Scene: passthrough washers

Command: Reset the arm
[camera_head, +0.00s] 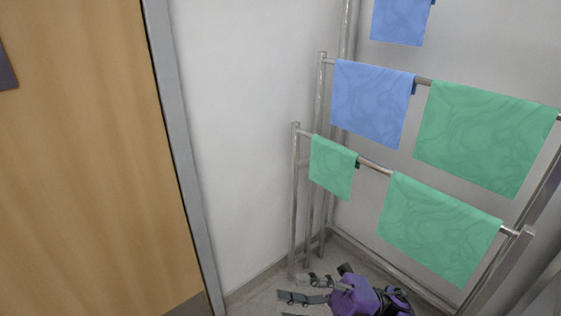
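One gripper (288,304) of mine, which looks like the right one, shows at the bottom edge, with its purple wrist (356,298) to the right. Its grey fingers point left and look spread apart, with nothing seen between them. The lower part is cut off by the picture edge. It is low over the floor, in front of the foot of the rack. My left gripper is not in view.
A metal rack (294,205) on the right carries green cloths (440,228) (332,167) (486,138) and blue cloths (371,103) (401,20). A wooden door (85,160) with a grey frame (176,130) stands left. A bare white wall (245,120) lies between.

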